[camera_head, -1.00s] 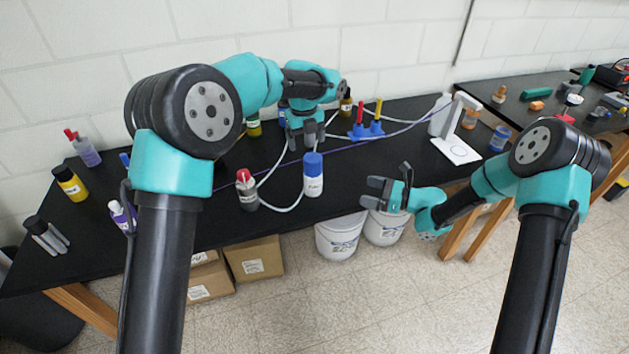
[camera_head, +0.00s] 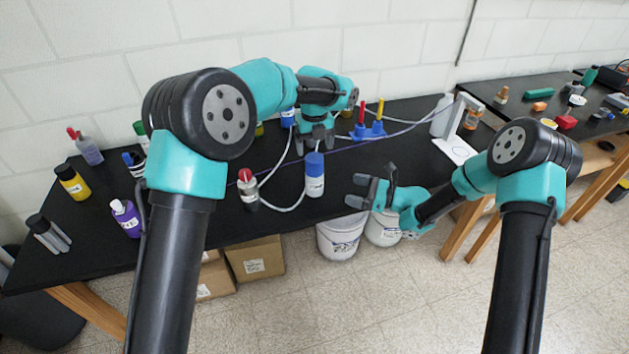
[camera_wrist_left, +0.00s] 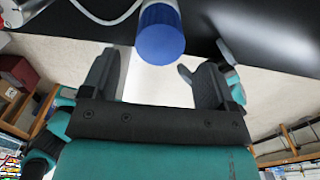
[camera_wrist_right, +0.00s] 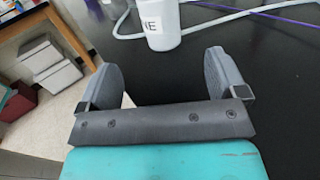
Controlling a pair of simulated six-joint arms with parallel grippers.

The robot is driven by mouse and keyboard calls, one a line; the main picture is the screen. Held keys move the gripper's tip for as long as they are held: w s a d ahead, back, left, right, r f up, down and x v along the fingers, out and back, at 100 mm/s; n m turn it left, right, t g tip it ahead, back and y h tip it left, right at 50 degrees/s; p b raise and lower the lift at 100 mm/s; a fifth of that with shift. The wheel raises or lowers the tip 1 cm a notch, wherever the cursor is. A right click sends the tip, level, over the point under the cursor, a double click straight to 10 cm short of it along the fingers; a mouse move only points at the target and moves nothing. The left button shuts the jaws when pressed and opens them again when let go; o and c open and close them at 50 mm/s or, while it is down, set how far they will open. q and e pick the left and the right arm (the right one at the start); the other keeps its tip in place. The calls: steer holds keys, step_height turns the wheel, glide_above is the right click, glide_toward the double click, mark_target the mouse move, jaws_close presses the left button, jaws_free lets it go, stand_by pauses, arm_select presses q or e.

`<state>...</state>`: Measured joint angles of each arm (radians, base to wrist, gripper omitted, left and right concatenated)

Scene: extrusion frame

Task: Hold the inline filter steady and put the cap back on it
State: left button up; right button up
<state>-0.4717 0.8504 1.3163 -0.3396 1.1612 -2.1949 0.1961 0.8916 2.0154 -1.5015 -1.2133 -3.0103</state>
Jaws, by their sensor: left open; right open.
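The inline filter appears to be the white labelled cylinder (camera_head: 314,185) standing upright near the bench's front edge, with clear tubing at its base. A blue cap (camera_head: 314,164) sits at its top; I cannot tell whether it is seated. My left gripper (camera_head: 315,143) is open and empty, just behind and above the cap. In the left wrist view the cap (camera_wrist_left: 160,35) lies beyond the open fingers. My right gripper (camera_head: 357,190) is open and empty, to the right of the filter. In the right wrist view the filter's white body (camera_wrist_right: 160,24) is beyond the fingers; its top is cut off.
A red-capped bottle (camera_head: 248,190) stands left of the filter, with tubing between them. A blue stand with red and yellow rods (camera_head: 369,132) is behind right. A purple cable (camera_head: 400,133) crosses the bench. A white device (camera_head: 455,150) stands at the right.

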mark_target(316, 181)
steer(key=x, duration=1.3)
